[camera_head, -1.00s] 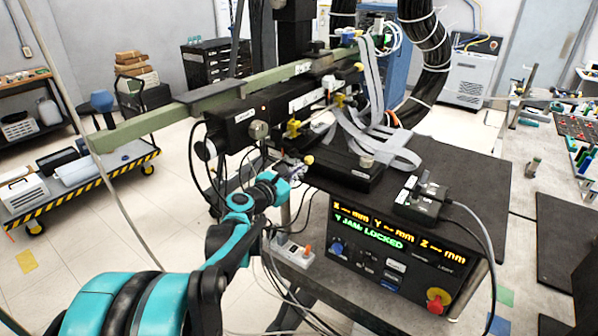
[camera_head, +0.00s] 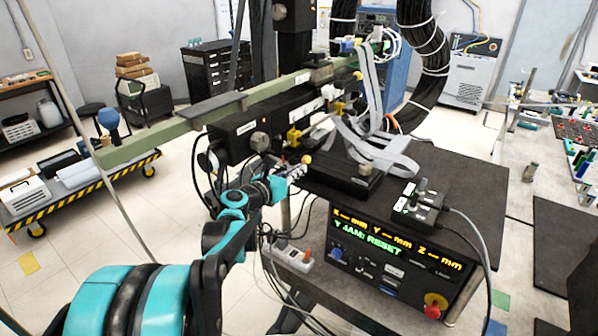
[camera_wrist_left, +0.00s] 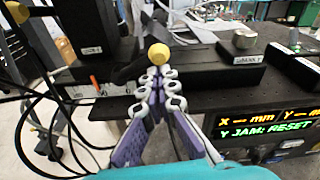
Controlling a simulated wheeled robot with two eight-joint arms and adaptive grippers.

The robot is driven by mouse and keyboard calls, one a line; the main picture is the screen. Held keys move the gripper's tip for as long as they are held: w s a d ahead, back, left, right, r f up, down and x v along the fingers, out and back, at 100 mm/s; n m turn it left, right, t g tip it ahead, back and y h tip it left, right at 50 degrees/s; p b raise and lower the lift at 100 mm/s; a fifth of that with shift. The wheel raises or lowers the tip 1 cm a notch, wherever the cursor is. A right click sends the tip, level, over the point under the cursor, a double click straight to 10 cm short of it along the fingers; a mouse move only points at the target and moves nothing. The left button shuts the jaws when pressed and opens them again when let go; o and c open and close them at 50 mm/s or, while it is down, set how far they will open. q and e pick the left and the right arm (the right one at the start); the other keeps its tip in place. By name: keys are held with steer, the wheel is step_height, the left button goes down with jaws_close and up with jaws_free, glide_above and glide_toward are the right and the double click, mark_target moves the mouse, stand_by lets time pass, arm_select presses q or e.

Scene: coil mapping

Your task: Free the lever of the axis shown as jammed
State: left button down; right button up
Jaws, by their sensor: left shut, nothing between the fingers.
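The control panel's display (camera_head: 395,240) has a green line that reads "Y JAM: RESET"; its X, Y and Z values are dashes. A lever with a round yellow knob (camera_head: 306,159) sits low on the machine, by the front edge of the dark table. The knob (camera_wrist_left: 158,54) also shows in the left wrist view, just beyond my fingertips. My left gripper (camera_head: 296,174) is shut and empty, its fingertips (camera_wrist_left: 160,76) close below the knob; I cannot tell whether they touch it. Another yellow lever (camera_head: 293,137) is on the black housing above. My right gripper is not in view.
A green beam (camera_head: 150,133) reaches left above my arm. Black cables hang around the gripper. A small black button box (camera_head: 416,207) stands on the table (camera_head: 455,180), and a red knob (camera_head: 434,305) is on the panel. The table's right part is clear.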

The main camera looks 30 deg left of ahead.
arm_select(q)
steer(key=r+n, duration=0.1)
steer(key=a+r+n+h+p, duration=0.1)
steer(key=n, duration=0.1)
steer(key=shift+w+a+r+n+h+p, duration=0.15)
steer(key=shift+a+r+n+p, duration=0.4)
steer(key=shift+a+n, duration=0.35)
steer(key=shift+w+a+r+n+h+p, duration=0.15)
steer(key=shift+a+r+n+p, duration=0.35)
steer(key=shift+a+n, duration=0.35)
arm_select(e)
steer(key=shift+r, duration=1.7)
arm_select(q)
steer(key=shift+s+a, duration=0.1)
